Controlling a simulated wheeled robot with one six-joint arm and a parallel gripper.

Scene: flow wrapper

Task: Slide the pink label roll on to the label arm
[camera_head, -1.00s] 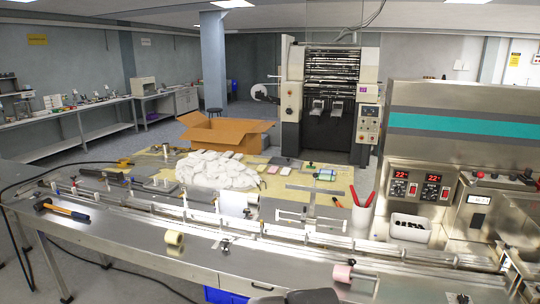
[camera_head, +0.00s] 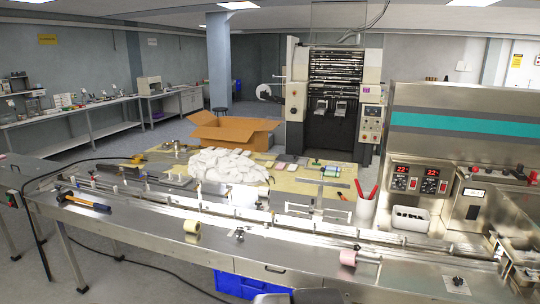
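The pink label roll (camera_head: 348,257) lies at the front of the steel machine bed, right of centre, and appears to be beside a small metal fitting. A cream roll (camera_head: 192,226) sits farther left along the same front strip. A small dark-and-metal fitting (camera_head: 239,234) stands between the two rolls, and another (camera_head: 458,281) stands to the right of the pink roll. I cannot tell which part is the label arm. My gripper's fingers are not in view.
A hammer (camera_head: 84,202) lies at the left on the bed. A long rail (camera_head: 290,224) runs behind the rolls. A white cup (camera_head: 364,212) with red-handled tools and a white bin (camera_head: 410,219) stand to the right. A blue crate (camera_head: 240,285) is below the bed's front edge.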

